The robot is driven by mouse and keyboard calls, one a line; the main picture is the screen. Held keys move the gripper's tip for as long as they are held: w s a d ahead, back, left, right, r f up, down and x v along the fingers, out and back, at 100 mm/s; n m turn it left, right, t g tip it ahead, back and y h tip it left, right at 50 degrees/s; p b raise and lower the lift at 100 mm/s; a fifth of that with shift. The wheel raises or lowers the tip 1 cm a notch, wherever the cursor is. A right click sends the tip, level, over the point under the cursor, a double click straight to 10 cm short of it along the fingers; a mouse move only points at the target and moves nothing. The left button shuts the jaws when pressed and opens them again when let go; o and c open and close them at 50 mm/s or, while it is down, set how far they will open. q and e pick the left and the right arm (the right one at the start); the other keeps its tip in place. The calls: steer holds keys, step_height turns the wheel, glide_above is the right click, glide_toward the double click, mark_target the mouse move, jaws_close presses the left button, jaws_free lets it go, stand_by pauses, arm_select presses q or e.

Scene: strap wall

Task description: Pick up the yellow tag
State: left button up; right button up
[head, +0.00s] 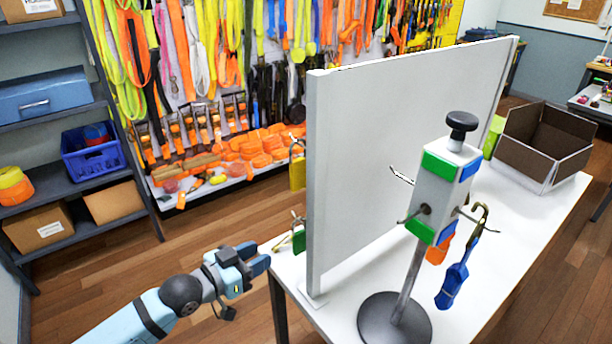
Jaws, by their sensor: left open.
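The yellow tag (297,172) hangs by a metal hook at the left edge of the upright white panel (400,150). The panel hides part of it. A green tag (299,241) hangs below it on the same side, also partly hidden by the panel. My left gripper (258,259) is open and empty. In the picture it is below and left of the yellow tag and just left of the green one, apart from the yellow tag. My right gripper is not in view.
On the white table (490,235), a stand (440,190) with hooks holds a blue tag (452,287) and an orange tag (439,249). An open box (543,150) is at the far end. Shelves (75,170) stand at left; floor between is clear.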

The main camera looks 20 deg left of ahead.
mark_target(291, 172)
arm_select(q)
steer(key=w+a+r+m+h, duration=0.1)
steer(key=w+r, duration=0.1)
steer(key=r, duration=0.5)
steer(key=w+a+r+m+h, duration=0.1)
steer(key=w+a+r, duration=0.15)
steer(key=r, duration=0.35)
steer(key=x, duration=0.4)
steer(key=p+x, duration=0.1)
steer(key=x, duration=0.4)
steer(key=p+x, duration=0.1)
steer(key=x, duration=0.3)
steer(key=shift+w+d+r, duration=0.15)
steer(key=shift+w+r, duration=0.05)
steer(key=shift+w+d+f, duration=0.1)
steer(key=shift+w+d, duration=0.15)
steer(key=shift+w, duration=0.1)
steer(key=shift+s, duration=0.1)
jaws_close()
